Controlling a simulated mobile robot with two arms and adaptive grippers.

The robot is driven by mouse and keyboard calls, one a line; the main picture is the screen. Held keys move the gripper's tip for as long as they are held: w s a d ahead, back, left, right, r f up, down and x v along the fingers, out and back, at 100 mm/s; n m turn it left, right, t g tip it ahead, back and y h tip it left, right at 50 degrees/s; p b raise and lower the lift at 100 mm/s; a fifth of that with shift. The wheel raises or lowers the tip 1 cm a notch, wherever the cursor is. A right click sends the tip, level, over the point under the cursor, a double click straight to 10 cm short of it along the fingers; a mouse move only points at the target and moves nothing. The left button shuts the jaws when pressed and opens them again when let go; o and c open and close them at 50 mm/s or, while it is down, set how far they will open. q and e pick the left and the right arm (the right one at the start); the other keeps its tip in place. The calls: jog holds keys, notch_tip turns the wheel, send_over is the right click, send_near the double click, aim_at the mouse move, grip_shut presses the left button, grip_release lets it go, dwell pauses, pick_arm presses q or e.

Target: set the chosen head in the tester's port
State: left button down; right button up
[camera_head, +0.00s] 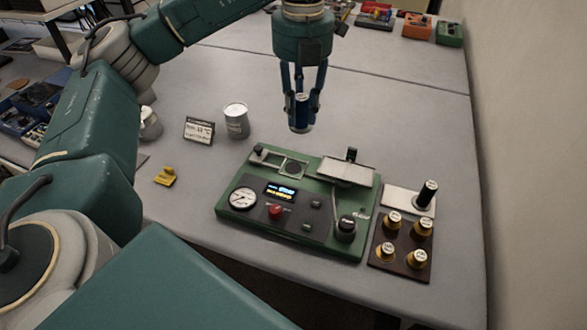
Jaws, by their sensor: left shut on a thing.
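My left gripper (301,108) points down at the top centre, shut on a small dark cylinder (300,127) with a pale labelled top. It holds the cylinder upright in the air, above and behind the tester; I cannot tell its exact height. The green tester (330,236) has a gauge, a lit display, a red button and a black knob. Several brass heads (421,230) with pale labelled tops stand in a brown tray (405,249) at right. My right gripper is out of view.
A black labelled cylinder (427,194) stands on a pale plate (400,201) behind the tray. The grey table behind the tester is largely clear.

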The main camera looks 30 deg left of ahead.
pick_arm(q)
jog(key=w+a+r+n, duration=0.2)
jog(key=a+r+n, duration=0.1)
jog(key=n, duration=0.8)
jog(key=f, duration=1.4)
jog(key=shift+s+a+f, duration=0.1)
jog(key=shift+s+f, duration=0.05)
jog(key=shift+s, duration=0.05)
notch_tip(320, 180, down, 4)
jog(key=shift+f+p, duration=0.1)
jog(key=shift+p, duration=0.55)
jog(key=shift+f, duration=0.45)
jog(key=shift+w, duration=0.1)
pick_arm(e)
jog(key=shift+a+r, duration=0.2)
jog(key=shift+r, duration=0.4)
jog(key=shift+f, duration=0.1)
